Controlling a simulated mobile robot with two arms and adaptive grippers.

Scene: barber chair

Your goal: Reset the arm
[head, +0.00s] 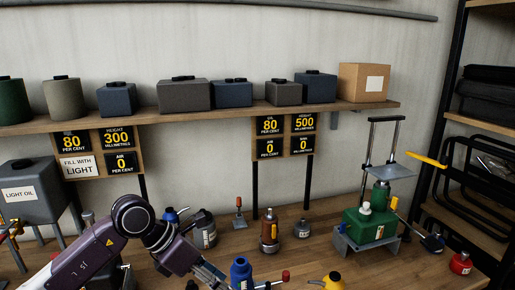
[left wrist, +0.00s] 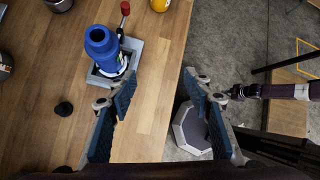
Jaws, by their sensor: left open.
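My left arm comes in from the lower left in the head view, and its gripper (head: 208,272) is low in the picture, partly cut off. In the left wrist view the left gripper (left wrist: 160,92) is open and empty, fingers pointing over the table's edge. A blue bottle jack (left wrist: 102,47) stands on a grey base plate just left of and beyond the left finger, apart from it. A red-tipped lever (left wrist: 125,10) rises beside it. The blue jack (head: 240,271) also shows at the bottom of the head view. My right gripper is not seen.
The wooden table (left wrist: 40,120) ends at an edge near the gripper; grey floor lies beyond. A green jack press (head: 368,228) with a yellow handle, a brown bottle (head: 269,230) and a red bottle (head: 460,262) stand on the table. A shelf (head: 220,112) holds several cans and a box.

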